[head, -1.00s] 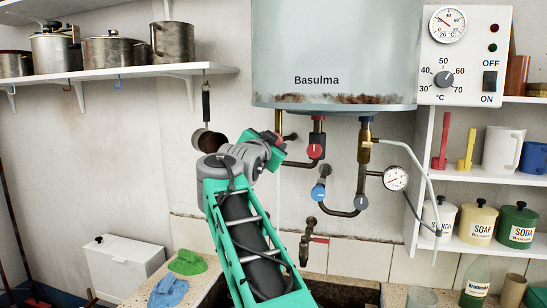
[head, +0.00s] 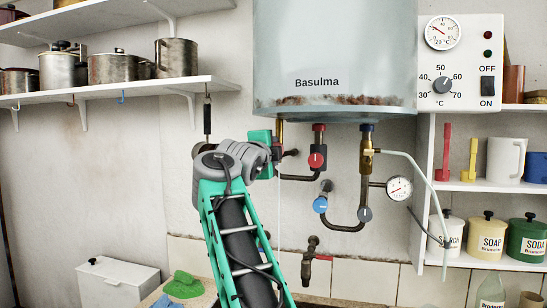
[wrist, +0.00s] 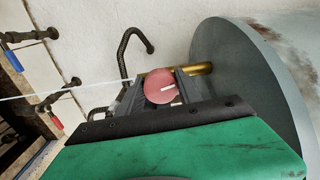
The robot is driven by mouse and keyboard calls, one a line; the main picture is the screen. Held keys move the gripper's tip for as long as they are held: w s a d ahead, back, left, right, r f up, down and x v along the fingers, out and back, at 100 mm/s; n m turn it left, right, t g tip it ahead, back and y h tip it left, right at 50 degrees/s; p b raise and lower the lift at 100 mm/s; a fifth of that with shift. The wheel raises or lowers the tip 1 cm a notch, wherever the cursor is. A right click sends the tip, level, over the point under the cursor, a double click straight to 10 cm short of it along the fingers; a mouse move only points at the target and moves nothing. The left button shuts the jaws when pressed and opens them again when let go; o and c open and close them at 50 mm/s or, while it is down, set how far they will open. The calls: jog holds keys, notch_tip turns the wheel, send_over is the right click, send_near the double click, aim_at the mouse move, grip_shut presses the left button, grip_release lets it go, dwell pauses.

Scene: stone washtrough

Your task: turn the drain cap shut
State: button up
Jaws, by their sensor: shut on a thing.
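The drain cap is a round, dull red cap (wrist: 160,87) with a short white mark, seen in the wrist view at the end of a brass pipe (wrist: 196,69) under the boiler. The mark points roughly along the pipe, toward the boiler. My gripper (wrist: 158,90) is shut on the cap, its dark fingers on either side. In the head view my gripper (head: 268,150) is upright by the brass pipe (head: 279,132), and it and my wrist largely hide the cap.
The grey boiler (head: 335,60) hangs just above my gripper. To the right are a red-knobbed valve (head: 317,160), a blue-knobbed valve (head: 320,205) and a pressure gauge (head: 398,188). A tap (head: 311,258) is below. A shelf with pots (head: 110,93) is left.

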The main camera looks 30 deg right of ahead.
jog(key=shift+m+b, duration=0.35)
jog(key=shift+m, duration=0.85)
jog(key=shift+r, duration=0.1)
jog(key=o, duration=1.1)
jog(key=shift+o, duration=1.3)
jog(key=shift+s+a, duration=0.1)
